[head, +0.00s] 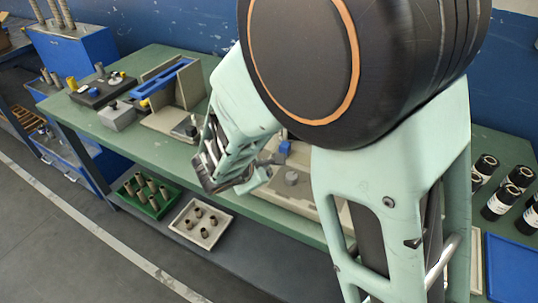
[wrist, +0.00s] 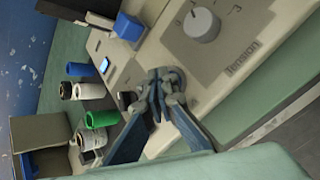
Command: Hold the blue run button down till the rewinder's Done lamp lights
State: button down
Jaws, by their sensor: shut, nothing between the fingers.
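The cream rewinder (wrist: 229,63) fills the right of the wrist view, with a grey dial marked "Tension" (wrist: 201,25). A blue block (wrist: 128,27) stands up from its panel, and a small bright blue square (wrist: 103,65) sits lower left of it. I cannot tell which of the two is the run button. My gripper (wrist: 165,82) is shut and empty, its tips over the panel between the dial and a dark round part (wrist: 127,98); contact is unclear. In the head view my gripper (head: 272,162) is beside the rewinder (head: 307,204). I cannot make out a Done lamp.
On the green bench (head: 190,140) are other fixtures to the left, black rolls (head: 500,201) and a blue tray (head: 511,268) to the right. Two part trays (head: 201,240) sit below.

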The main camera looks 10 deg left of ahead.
jog(key=shift+r+p, duration=0.45)
jog(key=shift+r, duration=0.4)
jog(key=shift+r+p, duration=1.9)
jog(key=shift+r, duration=0.65)
